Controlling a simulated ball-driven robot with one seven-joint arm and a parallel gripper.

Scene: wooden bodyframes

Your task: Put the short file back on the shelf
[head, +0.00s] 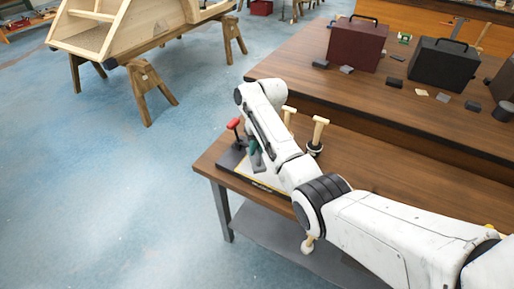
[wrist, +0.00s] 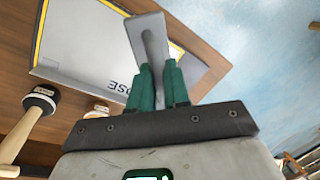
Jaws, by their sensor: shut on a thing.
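My gripper (wrist: 158,72) has green fingers and is shut on a grey tool (wrist: 152,42) with a rounded handle and a flat plate. I cannot tell for sure whether it is the short file. In the head view my gripper (head: 255,148) is low over the near left corner of the wooden table, partly hidden by my arm. The held tool (head: 259,163) shows below it, over or on a pale board (wrist: 85,45) with a yellow border and partial lettering. I cannot tell whether it touches the board. A grey lower shelf (head: 265,226) is under the table.
A red-handled tool (head: 234,127) stands left of my gripper. Wooden-handled tools (head: 319,133) stand right of it; one shows in the wrist view (wrist: 38,98). Dark red (head: 355,45) and black (head: 440,65) cases stand on the raised table behind.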

